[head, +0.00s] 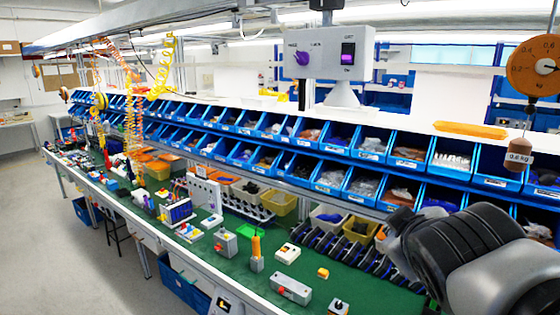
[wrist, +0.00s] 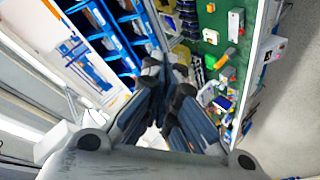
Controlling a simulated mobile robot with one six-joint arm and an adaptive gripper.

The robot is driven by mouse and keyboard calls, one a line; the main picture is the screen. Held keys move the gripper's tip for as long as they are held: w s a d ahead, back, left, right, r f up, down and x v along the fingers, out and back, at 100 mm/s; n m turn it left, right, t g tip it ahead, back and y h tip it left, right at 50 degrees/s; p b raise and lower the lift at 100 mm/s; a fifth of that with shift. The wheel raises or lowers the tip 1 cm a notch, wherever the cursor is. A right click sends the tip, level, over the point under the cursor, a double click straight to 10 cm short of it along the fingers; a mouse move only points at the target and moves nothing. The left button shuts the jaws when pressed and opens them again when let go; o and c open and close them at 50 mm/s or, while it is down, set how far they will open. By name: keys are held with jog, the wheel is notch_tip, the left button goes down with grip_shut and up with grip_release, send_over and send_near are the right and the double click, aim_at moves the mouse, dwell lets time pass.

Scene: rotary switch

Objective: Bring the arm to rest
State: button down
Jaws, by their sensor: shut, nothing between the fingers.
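My gripper (wrist: 166,78) shows in the wrist view with its dark fingers close together and nothing held. It points along the workbench and touches nothing that I can see. In the head view a black and grey part of my arm (head: 465,250) fills the lower right, in front of the blue bins; the fingers cannot be made out there. The grey switch box (head: 325,53) stands on a pale stand at the top middle, well apart from my arm. It has a purple rotary knob (head: 302,57) and a black rocker switch (head: 347,54).
Two rows of blue bins (head: 329,179) run along the bench behind the green worktop (head: 345,278). The worktop holds several small boxes and parts. An orange dial scale (head: 534,66) with a hanging weight (head: 519,152) is above my arm at the right. The floor (head: 60,230) at left is clear.

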jog(key=s+a+f+m+g+y+b, duration=0.1)
jog(key=s+a+f+m+g+b, duration=0.2)
jog(key=s+f, duration=0.7)
jog(key=s+a+f+m+g+y+b, duration=0.1)
jog(key=s+a+f+m+g+b, duration=0.2)
jog(key=s+f, duration=0.7)
notch_tip(320, 180, down, 5)
jog(key=shift+a+f+g+y+b, duration=0.2)
jog(key=shift+g+y+b, duration=0.2)
jog(key=shift+b, duration=0.8)
